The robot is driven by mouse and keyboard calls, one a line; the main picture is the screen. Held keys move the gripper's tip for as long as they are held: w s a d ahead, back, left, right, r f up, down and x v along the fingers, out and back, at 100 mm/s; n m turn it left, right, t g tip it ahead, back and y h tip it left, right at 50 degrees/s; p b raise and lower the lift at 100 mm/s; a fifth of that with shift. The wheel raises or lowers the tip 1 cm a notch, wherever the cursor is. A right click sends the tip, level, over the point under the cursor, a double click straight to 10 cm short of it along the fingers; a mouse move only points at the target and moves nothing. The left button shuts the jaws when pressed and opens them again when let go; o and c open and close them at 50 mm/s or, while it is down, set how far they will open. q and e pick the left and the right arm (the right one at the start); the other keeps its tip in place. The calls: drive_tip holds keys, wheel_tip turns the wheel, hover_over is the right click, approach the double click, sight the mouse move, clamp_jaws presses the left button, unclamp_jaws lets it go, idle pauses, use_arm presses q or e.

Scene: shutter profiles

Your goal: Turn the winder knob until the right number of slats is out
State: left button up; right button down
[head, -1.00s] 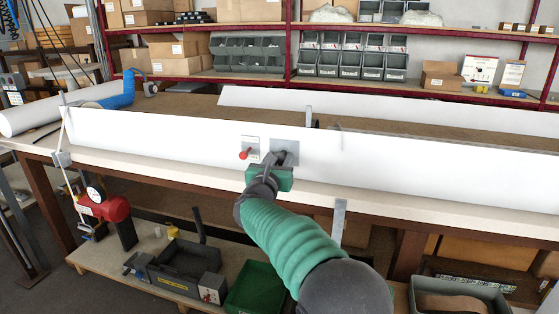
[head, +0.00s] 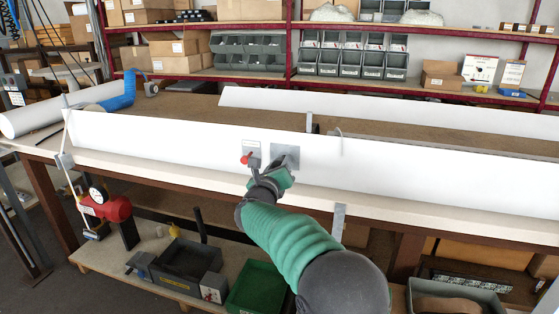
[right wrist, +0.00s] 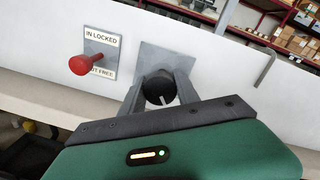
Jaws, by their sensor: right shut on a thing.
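The winder knob (right wrist: 160,86) is dark and round with a pale mark line, in front of a grey square plate (head: 286,156) on a long white panel (head: 190,142). My right gripper (right wrist: 159,91) is shut on the knob, one finger on each side. In the head view the gripper (head: 268,167) is rolled, its green body tilted up at the right, and it hides the knob. A red plunger (right wrist: 86,64) beside it has a label reading "IN LOCKED" and "OUT FREE", partly covered. I cannot make out separate slats. My left gripper is out of view.
A thin grey hook (head: 341,138) stands at the panel's top edge, right of the plate. A second white strip (head: 400,107) lies behind on the brown bench top. A grey bracket (head: 339,222) hangs below the bench edge. A green bin (head: 255,288) stands on the lower shelf.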

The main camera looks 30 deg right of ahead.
drive_tip(key=n+p, duration=0.2)
drive_tip(key=n, duration=0.1)
drive_tip(key=shift+r+n+p, duration=0.15)
drive_tip(key=shift+n+p, duration=0.15)
drive_tip(key=n+p, duration=0.8)
drive_tip(key=n+g+p, duration=0.1)
drive_tip(key=n+p, duration=0.5)
drive_tip(key=shift+r+n+h, duration=0.15)
drive_tip(key=shift+n+h, duration=0.15)
drive_tip(key=shift+h, duration=0.1)
drive_tip(key=n+p, duration=0.4)
drive_tip(key=shift+d+n+h+p, duration=0.1)
drive_tip(key=shift+n+h+p, duration=0.3)
drive_tip(key=shift+n+p, duration=1.7)
drive_tip(key=shift+n+b, duration=0.5)
drive_tip(key=shift+n, duration=0.1)
drive_tip(key=c, duration=1.1)
unclamp_jaws()
drive_tip(key=shift+o, duration=1)
drive_tip(key=shift+w+f, duration=0.15)
drive_tip(key=shift+f, duration=0.1)
